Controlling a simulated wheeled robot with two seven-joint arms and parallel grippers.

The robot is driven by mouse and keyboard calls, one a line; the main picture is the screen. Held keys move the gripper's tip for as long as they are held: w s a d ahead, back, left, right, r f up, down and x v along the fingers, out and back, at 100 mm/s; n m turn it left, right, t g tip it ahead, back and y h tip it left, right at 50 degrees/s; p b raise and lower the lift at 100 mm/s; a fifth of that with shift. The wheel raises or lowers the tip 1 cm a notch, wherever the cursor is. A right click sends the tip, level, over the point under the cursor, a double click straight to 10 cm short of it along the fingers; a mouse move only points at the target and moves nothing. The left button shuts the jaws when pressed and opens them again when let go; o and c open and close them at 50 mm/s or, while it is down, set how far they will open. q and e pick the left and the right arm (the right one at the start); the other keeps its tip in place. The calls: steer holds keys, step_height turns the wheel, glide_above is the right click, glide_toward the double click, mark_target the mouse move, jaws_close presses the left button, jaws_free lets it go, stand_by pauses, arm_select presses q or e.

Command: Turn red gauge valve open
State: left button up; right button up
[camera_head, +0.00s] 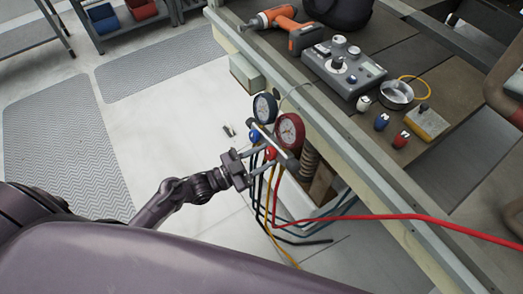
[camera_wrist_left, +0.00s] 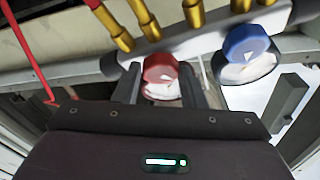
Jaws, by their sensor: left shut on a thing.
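The gauge manifold hangs at the bench edge, with a red gauge (camera_head: 290,130) and a blue gauge (camera_head: 265,107). The red gauge valve is a red knob (camera_wrist_left: 160,68) below the manifold bar (camera_wrist_left: 190,25). My left gripper (camera_head: 268,157) reaches it from the left. In the left wrist view, its fingers stand on either side of the red knob and are shut on it. A small part of the red knob shows in the head view (camera_head: 270,152). The blue knob (camera_wrist_left: 245,43) is beside it, outside the fingers. My right gripper is not in view.
Yellow, red and dark hoses (camera_head: 268,205) hang below the manifold, close to my gripper. The bench (camera_head: 420,215) holds an orange drill (camera_head: 280,20), a grey control box (camera_head: 345,68) and small parts. The floor to the left is clear, with mats (camera_head: 65,150).

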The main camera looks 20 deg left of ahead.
arm_select(q)
steer(key=n+y+p, duration=0.2)
steer(key=n+p, duration=0.1)
steer(key=n, duration=0.1)
steer(key=n+t+y+p, duration=0.1)
steer(key=n+y+p, duration=0.1)
steer(key=n+p, duration=0.2)
steer(key=r+n+t+y+p, duration=0.1)
steer(key=n+y+p, duration=0.1)
steer(key=n, duration=0.4)
steer(key=shift+s+d+p, duration=0.25)
steer(key=shift+d+p, duration=0.15)
steer(key=shift+p, duration=0.4)
steer(key=shift+f+n+g+y+p, duration=0.15)
steer(key=shift+n+y+p, duration=0.3)
steer(key=shift+n+p, duration=0.5)
steer(key=shift+f+n+g+y+p, duration=0.15)
steer(key=shift+n+y+p, duration=0.4)
steer(key=shift+n, duration=0.6)
steer(key=shift+r, duration=0.1)
steer(key=o, duration=1)
steer(key=v, duration=0.7)
steer(key=shift+s+a+r+b, duration=0.1)
steer(key=shift+s+b, duration=0.25)
